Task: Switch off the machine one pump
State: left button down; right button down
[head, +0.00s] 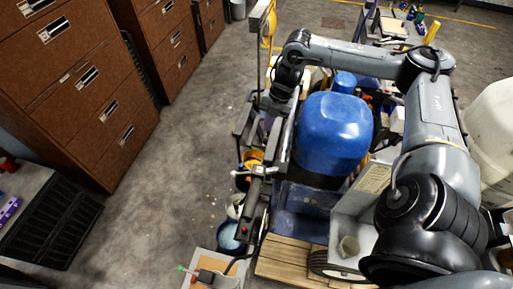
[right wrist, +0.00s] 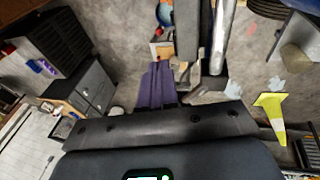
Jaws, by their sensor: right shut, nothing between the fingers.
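The line striper (head: 300,198), with a big blue rounded cover (head: 333,130), stands in the middle of the head view. A dark handle bar (head: 254,200) with a small red part runs along its left side. I cannot make out which part is the pump switch. My right arm reaches over the machine from the right. Its gripper (head: 269,118) points down at the machine's far left side, partly hidden among dark parts. In the right wrist view the dark purple fingers (right wrist: 158,68) are together and empty. My left gripper is not in view.
Brown drawer cabinets (head: 85,85) stand at the left, with open grey floor (head: 180,150) between them and the machine. Buckets (head: 229,236) hang or stand by the handle bar. The right wrist view shows a yellow cone (right wrist: 271,104) and a grey cabinet (right wrist: 94,88).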

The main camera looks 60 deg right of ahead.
jog(key=shift+f, duration=0.1)
jog(key=p, duration=0.3)
send_near(254, 156)
jog(key=x, duration=0.5)
jog(key=shift+d+f, duration=0.1)
jog(key=shift+p+x, duration=0.35)
jog(key=shift+x, duration=0.45)
jog(key=shift+d, duration=0.1)
